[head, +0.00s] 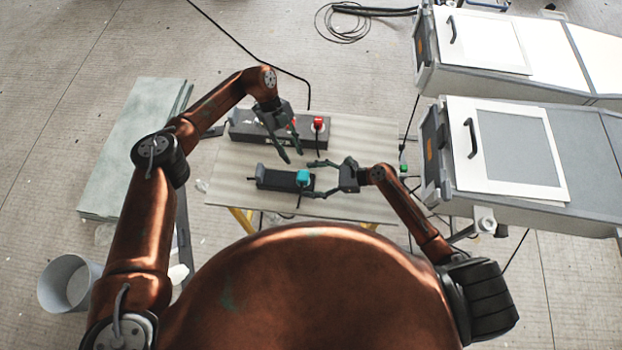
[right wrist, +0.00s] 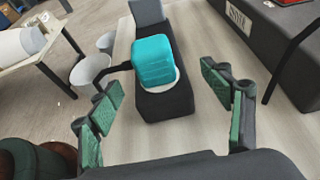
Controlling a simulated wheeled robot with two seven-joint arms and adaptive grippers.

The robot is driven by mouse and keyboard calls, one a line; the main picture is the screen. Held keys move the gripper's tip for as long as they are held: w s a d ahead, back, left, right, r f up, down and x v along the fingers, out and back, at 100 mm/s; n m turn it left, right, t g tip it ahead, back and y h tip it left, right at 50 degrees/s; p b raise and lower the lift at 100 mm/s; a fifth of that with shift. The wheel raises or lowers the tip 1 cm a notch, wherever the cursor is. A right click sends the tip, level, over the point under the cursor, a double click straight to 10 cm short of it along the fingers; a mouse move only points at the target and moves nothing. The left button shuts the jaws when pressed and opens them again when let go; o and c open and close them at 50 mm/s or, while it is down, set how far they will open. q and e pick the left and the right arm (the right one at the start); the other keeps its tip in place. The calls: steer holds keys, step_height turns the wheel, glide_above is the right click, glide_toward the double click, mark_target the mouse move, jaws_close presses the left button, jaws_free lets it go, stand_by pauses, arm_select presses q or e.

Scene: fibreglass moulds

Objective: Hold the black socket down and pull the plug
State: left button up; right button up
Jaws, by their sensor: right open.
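The black socket (head: 272,180) is a long dark block lying on the table near its front. The teal plug (head: 302,177) sits at its right end; in the right wrist view the teal plug (right wrist: 153,58) stands on a white round face of the black socket (right wrist: 168,103), with a dark cable leaving to the left. My right gripper (head: 312,178) is open beside the plug, its fingers pointing at it from the right, apart from it and empty. My left gripper (head: 292,156) is open and empty, fingers pointing down, above the table behind the socket.
A longer grey socket block (head: 250,128) with a red plug (head: 318,122) lies at the back of the table (head: 225,185). Grey moulds with white panels (head: 515,150) stand on the right. A bucket (head: 70,283) and stacked boards (head: 130,140) are on the left.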

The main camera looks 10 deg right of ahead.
mark_target(292, 181)
steer(key=shift+x, duration=3.9)
steer(key=c, duration=1.7)
